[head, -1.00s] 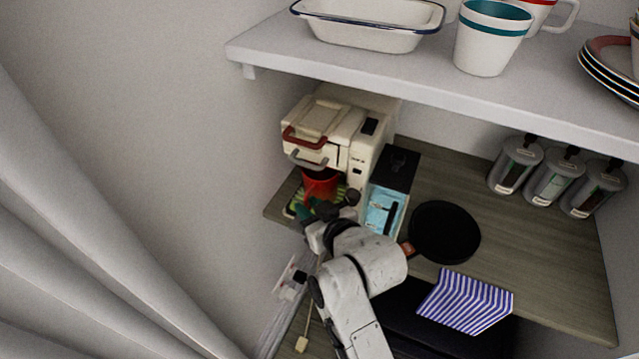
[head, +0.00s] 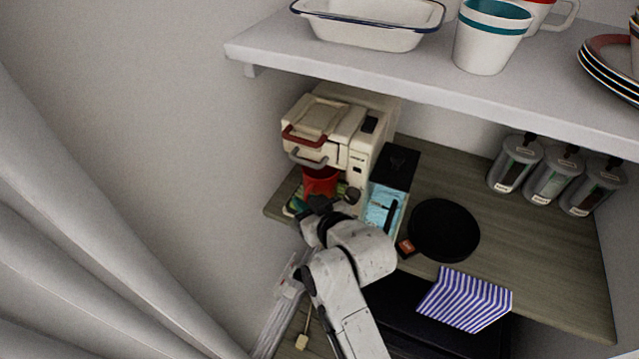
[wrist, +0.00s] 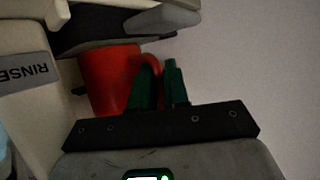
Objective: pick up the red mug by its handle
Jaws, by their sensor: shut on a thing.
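The red mug (head: 320,181) stands under the spout of the cream coffee machine (head: 325,140), at the left end of the counter. In the wrist view the red mug (wrist: 108,80) is upright, with its handle toward the right. My gripper (wrist: 160,84) has its green fingers on either side of the handle and is shut on it. In the head view my gripper (head: 318,208) is in front of the mug, and the wrist hides the mug's lower part and the fingertips.
A blue-and-black box (head: 385,200) stands right of the machine. A black pan (head: 444,231) and a striped cloth (head: 465,299) lie further right. A wall is close on the left.

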